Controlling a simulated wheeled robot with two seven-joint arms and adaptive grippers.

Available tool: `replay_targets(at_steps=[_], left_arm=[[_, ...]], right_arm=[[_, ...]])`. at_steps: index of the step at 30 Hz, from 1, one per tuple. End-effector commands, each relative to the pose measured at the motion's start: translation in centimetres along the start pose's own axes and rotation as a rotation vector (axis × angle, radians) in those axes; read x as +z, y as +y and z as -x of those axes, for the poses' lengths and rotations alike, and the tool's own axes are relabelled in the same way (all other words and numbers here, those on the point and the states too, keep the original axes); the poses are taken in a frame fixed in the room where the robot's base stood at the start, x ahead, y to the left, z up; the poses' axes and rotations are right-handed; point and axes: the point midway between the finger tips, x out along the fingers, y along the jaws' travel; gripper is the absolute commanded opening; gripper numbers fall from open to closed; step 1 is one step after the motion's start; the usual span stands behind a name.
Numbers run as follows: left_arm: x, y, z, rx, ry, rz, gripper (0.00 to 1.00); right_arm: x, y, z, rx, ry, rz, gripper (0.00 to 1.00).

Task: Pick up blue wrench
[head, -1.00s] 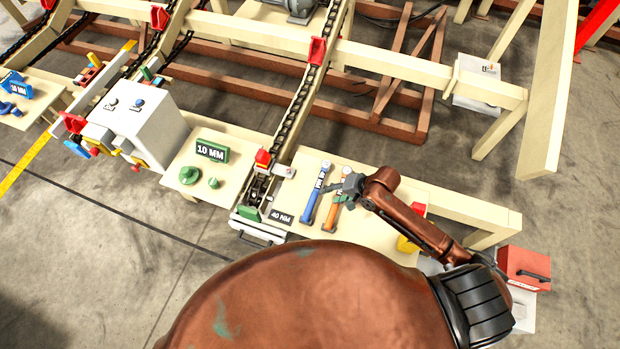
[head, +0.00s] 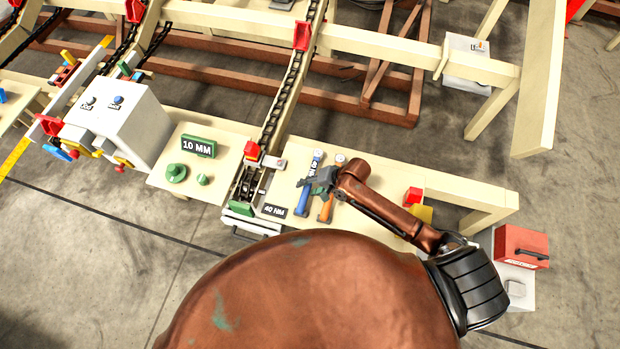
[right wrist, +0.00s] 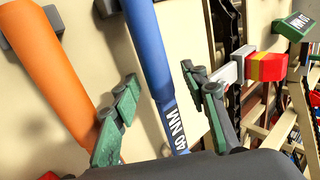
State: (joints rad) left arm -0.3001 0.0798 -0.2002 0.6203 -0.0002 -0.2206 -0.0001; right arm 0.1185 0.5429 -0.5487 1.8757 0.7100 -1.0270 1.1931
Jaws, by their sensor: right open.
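The blue wrench (head: 302,203) lies on the pale wooden table beside an orange-handled tool (head: 326,209). My right gripper (head: 319,183) is over the wrench's middle part and hides some of it. In the right wrist view my open right gripper (right wrist: 160,76) has one green finger on each side of the blue wrench (right wrist: 148,45). The wrench, marked "40 NM", runs between the fingers, and I cannot tell whether either finger touches it. The orange tool (right wrist: 48,70) lies left of the left finger there. My left gripper is not in view.
A "40 NM" plaque (head: 275,210) lies left of the wrench, near the chain conveyor (head: 271,120). A green "10 MM" block (head: 199,146) stands on the neighbouring table. Red and yellow blocks lie right of my arm. A red box (head: 521,247) is at the far right.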

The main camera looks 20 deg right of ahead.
Motion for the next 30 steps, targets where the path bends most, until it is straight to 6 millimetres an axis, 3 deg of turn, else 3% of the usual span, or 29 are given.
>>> replay_targets(at_steps=[19, 30], left_arm=[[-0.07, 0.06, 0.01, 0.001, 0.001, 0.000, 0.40], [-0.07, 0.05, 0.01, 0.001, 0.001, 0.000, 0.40]], right_arm=[[-0.04, 0.14, 0.10, 0.001, 0.001, -0.002, 0.00], [-0.11, 0.03, 0.15, -0.001, 0.003, -0.001, 0.00]])
